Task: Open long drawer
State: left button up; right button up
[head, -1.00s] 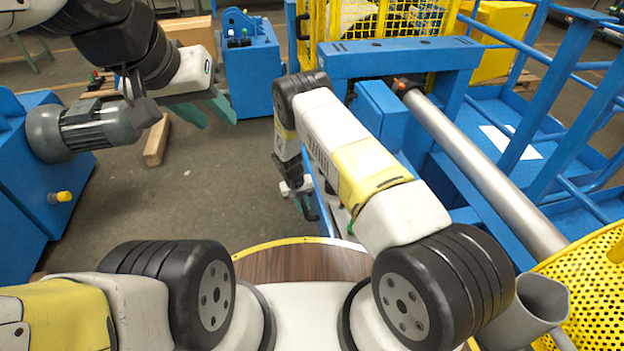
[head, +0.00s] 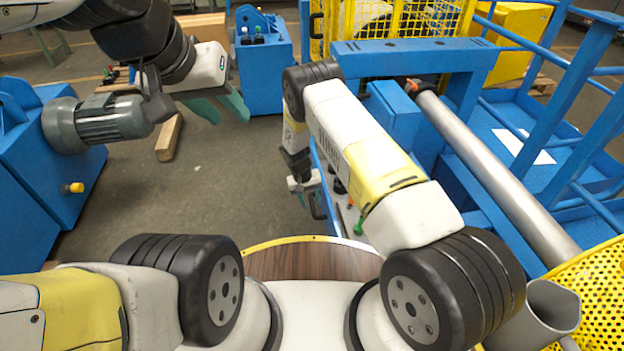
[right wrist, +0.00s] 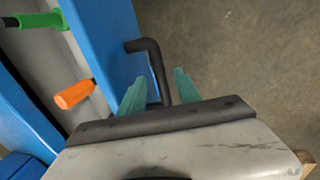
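A black bent handle (right wrist: 155,70) stands out from a blue front panel (right wrist: 108,38) in the right wrist view. My right gripper (right wrist: 158,92) is open, with one teal finger on each side of the handle's lower part. I cannot tell whether the fingers touch it. In the head view my right gripper (head: 302,194) is low beside the blue unit, and the black handle (head: 318,207) shows just right of it. My left gripper (head: 222,106) is open and empty, raised at the upper left, far from the handle.
A grey surface behind the panel carries an orange-handled tool (right wrist: 75,94) and a green-handled tool (right wrist: 42,20). A blue machine with a grey motor (head: 100,122) stands at left. A wooden beam (head: 169,137) lies on the floor. The floor left of the handle is clear.

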jog(key=shift+s+a+r, duration=0.1)
jog(key=shift+a+r, duration=0.05)
jog(key=shift+r, duration=0.75)
jog(key=shift+a+r, duration=0.2)
jog(key=shift+r, duration=0.75)
jog(key=shift+s+a+r, duration=0.1)
jog(key=shift+a+r, duration=0.05)
jog(key=shift+r, duration=0.75)
jog(key=shift+w, duration=0.1)
